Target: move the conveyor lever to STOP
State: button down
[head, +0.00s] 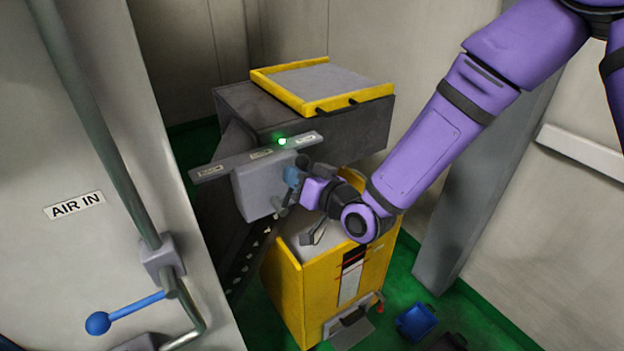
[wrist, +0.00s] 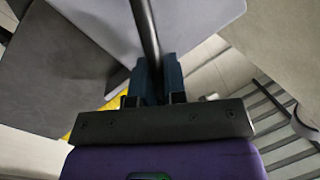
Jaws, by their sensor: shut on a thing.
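The conveyor lever shows in the wrist view as a dark rod (wrist: 146,28) running up from between my fingers. My gripper (wrist: 157,78) is shut on it. Above the box is a tilted grey plate (head: 235,164) with several white labels, too small to read. A green light (head: 282,141) glows on the plate, between the middle and right labels.
A yellow bin (head: 285,284) stands below my gripper, and a dark machine with a yellow-framed top (head: 320,84) is behind. At left are an AIR IN panel (head: 75,205) and a blue-handled valve (head: 98,323).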

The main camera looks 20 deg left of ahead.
aim_at(268, 171)
jog(key=shift+s+a+r+n+h, duration=0.35)
jog(key=shift+s+a+n, duration=0.3)
jog(key=shift+n, duration=0.35)
jog(key=shift+s+a+r+n+h, duration=0.15)
jog(key=shift+s+a+n, duration=0.2)
jog(key=shift+n, duration=0.25)
jog(key=shift+s+a+n+h, duration=0.1)
jog(key=shift+s+a+n, duration=0.1)
jog(key=shift+s+n, duration=0.3)
jog(key=shift+w, duration=0.1)
jog(key=c, duration=1.2)
grip_release()
jog(key=shift+o, duration=0.2)
jog(key=v, duration=1)
jog(key=shift+s+d, duration=0.25)
jog(key=shift+d, duration=0.05)
